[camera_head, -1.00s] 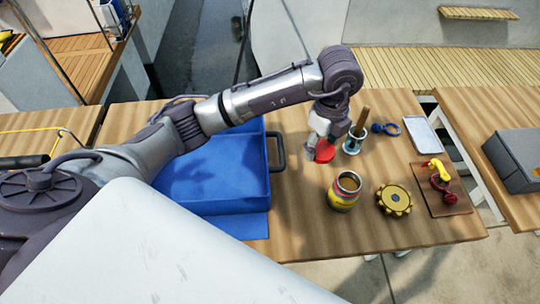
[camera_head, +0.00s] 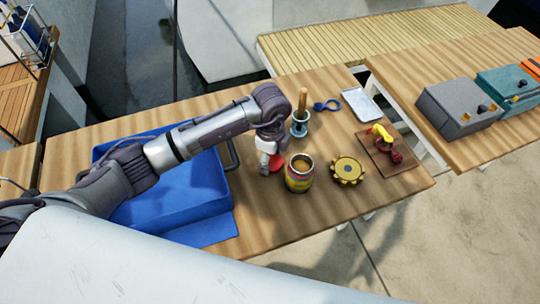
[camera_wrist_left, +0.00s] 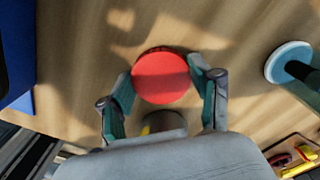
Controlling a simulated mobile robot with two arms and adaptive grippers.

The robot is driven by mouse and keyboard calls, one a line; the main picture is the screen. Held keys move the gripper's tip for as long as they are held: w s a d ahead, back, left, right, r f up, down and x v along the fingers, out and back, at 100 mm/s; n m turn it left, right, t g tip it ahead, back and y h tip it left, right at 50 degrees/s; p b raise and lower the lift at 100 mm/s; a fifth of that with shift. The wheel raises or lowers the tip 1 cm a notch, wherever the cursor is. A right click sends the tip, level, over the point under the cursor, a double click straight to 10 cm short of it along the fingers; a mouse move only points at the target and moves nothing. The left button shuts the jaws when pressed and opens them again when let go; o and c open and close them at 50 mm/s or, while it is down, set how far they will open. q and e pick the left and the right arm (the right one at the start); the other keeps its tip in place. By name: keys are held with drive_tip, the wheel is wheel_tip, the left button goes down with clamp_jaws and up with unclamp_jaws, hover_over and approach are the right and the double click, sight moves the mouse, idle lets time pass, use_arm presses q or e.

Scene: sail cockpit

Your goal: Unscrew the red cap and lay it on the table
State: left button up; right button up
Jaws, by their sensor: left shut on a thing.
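The red cap (camera_wrist_left: 162,78) is a flat round disc held between the two fingers of my left gripper (camera_wrist_left: 160,84) in the left wrist view. In the head view the red cap (camera_head: 276,163) shows low beside the gripper (camera_head: 270,162), close to the wooden table (camera_head: 330,205); whether it touches the top I cannot tell. In the wrist view the jar is mostly hidden behind the gripper. My right gripper is not in view.
A blue tray (camera_head: 190,190) lies left of the gripper. A blue-based holder with a wooden handle (camera_head: 300,118) stands behind the jar. A yellow gear (camera_head: 347,169) and a brown board with red and yellow parts (camera_head: 385,160) are to the right. The front table strip is clear.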

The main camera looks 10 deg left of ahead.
use_arm(q)
drive_tip(key=o, duration=1.3)
drive_tip(key=shift+f, duration=0.1)
